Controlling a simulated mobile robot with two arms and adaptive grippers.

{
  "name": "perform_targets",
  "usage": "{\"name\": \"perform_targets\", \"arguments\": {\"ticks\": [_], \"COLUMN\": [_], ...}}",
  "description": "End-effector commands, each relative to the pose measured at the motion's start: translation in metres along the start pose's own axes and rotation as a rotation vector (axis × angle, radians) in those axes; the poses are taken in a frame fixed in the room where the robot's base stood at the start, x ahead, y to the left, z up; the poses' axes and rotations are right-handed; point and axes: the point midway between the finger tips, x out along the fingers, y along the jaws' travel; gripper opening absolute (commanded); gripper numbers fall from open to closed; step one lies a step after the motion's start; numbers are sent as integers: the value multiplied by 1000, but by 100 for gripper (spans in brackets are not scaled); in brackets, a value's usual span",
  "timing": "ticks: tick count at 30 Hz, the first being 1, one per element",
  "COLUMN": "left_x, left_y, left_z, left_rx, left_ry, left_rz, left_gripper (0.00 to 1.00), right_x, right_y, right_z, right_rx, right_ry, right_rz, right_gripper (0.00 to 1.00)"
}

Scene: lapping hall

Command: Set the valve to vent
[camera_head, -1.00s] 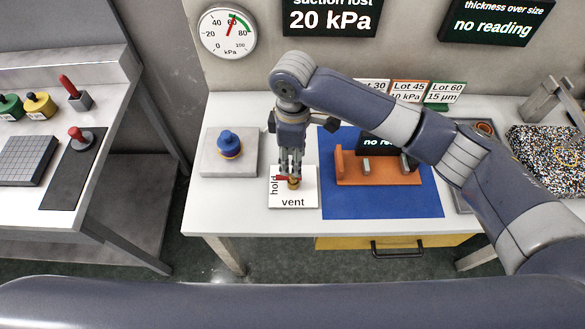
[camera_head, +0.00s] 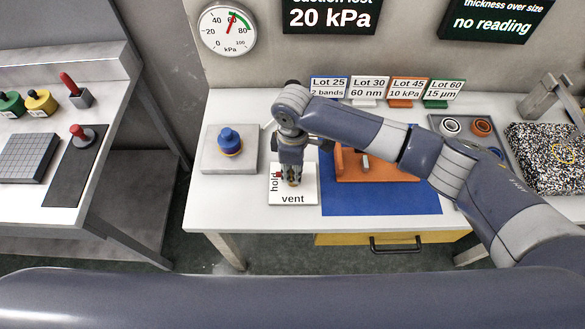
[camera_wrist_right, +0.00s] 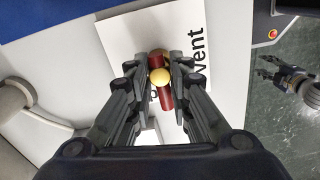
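The valve is a red handle (camera_wrist_right: 165,98) with a brass-yellow knob (camera_wrist_right: 159,76) on a white plate (camera_head: 306,196) marked "hold" and "vent". In the head view the red end (camera_head: 279,175) points left, towards "hold". My right gripper (camera_head: 293,182) is down over the valve and hides most of it. In the right wrist view, the right gripper's fingers (camera_wrist_right: 160,68) stand on either side of the knob and handle, with slim gaps that look open. My left gripper does not show in the head view; a gripper (camera_wrist_right: 281,75) appears at the right wrist view's right edge.
A blue knob on a grey block (camera_head: 216,162) stands left of the plate. A blue mat (camera_head: 380,203) with an orange fixture (camera_head: 375,168) lies on the right. The gauge (camera_head: 228,30) and a screen reading 20 kPa (camera_head: 331,16) are on the wall.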

Motion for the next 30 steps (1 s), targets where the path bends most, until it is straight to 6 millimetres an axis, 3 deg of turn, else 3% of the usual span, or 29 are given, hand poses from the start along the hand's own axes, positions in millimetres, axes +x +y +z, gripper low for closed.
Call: {"name": "perform_targets", "arguments": {"ticks": [20, 30], "left_x": [-2, -7], "left_y": [2, 2], "left_z": [1, 0], "left_rx": [1, 1], "left_ry": [-2, 0], "left_rz": [2, 3], "left_gripper": [40, 40], "right_x": [-1, -2], "right_y": [1, 0], "right_z": [-1, -1], "right_rx": [-36, -139], "right_ry": [2, 0], "right_rz": [1, 0], "right_gripper": [0, 0]}}
